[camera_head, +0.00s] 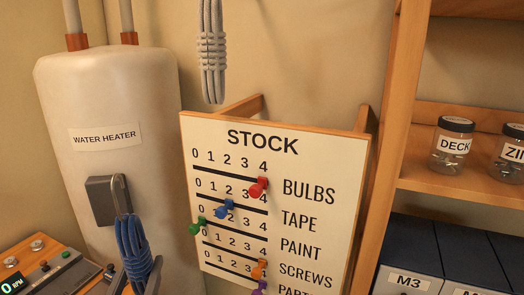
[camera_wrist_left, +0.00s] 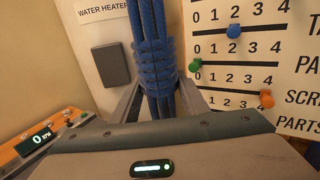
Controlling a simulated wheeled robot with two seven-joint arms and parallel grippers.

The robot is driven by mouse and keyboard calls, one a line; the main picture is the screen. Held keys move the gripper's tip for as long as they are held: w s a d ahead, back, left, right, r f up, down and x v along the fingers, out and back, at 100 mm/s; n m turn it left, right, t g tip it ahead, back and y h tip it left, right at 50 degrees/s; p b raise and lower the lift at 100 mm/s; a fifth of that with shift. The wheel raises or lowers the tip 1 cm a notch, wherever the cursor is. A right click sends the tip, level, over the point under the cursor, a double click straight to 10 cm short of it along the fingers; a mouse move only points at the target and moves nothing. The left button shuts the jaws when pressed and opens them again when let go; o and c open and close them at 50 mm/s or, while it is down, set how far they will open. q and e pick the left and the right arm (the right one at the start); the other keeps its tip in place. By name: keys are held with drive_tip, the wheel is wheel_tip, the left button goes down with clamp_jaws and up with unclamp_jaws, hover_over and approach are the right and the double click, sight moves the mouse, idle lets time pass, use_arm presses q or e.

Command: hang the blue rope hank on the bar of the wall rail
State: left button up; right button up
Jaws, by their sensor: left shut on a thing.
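The blue rope hank (camera_head: 133,245) is at the lower left of the head view, upright, with a metal hook or loop (camera_head: 120,194) at its top. My left gripper (camera_head: 134,281) is shut on the hank's lower part. In the left wrist view, the blue hank (camera_wrist_left: 155,65) stands between the two fingers (camera_wrist_left: 157,103), its wrapped band just above them. Its top end is cut off in that view. The bar of the wall rail is not in view. My right gripper is not in view.
A grey rope hank (camera_head: 211,50) hangs at the top centre, its upper end out of frame. The water heater (camera_head: 100,80) with a grey box (camera_head: 100,202) stands behind the blue hank. A STOCK board (camera_head: 225,128) juts out right of it, beside a wooden shelf (camera_head: 445,187) with jars.

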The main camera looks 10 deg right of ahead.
use_arm(q)
drive_tip(key=w+d+r+m+g+h+p, duration=0.15)
drive_tip(key=d+r, duration=0.25)
drive_tip(key=r, duration=0.4)
drive_tip(key=d+r+m+h, duration=0.1)
drive_tip(key=d+r+h, duration=0.2)
drive_tip(key=d+r, duration=0.35)
drive_tip(key=w+d+r+m+h+p, duration=0.1)
drive_tip(key=d+r+m+h, duration=0.15)
drive_tip(key=r, duration=0.65)
drive_tip(key=s+d+r+p, duration=0.1)
drive_tip(key=s+d+r, duration=0.3)
drive_tip(key=s+r, duration=0.3)
drive_tip(key=s+d+r+g+h+p, duration=0.1)
drive_tip(key=s+d+r, duration=0.4)
drive_tip(key=r, duration=0.5)
drive_tip(key=shift+s+d+r+m, duration=0.3)
drive_tip(key=shift+s+r+m, duration=0.1)
drive_tip(key=shift+s, duration=0.6)
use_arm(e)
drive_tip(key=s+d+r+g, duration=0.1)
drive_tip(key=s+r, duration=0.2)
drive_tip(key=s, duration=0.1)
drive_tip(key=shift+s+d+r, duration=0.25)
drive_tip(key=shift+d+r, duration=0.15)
use_arm(q)
drive_tip(key=shift+w+g, duration=0.1)
drive_tip(key=shift+g, duration=0.15)
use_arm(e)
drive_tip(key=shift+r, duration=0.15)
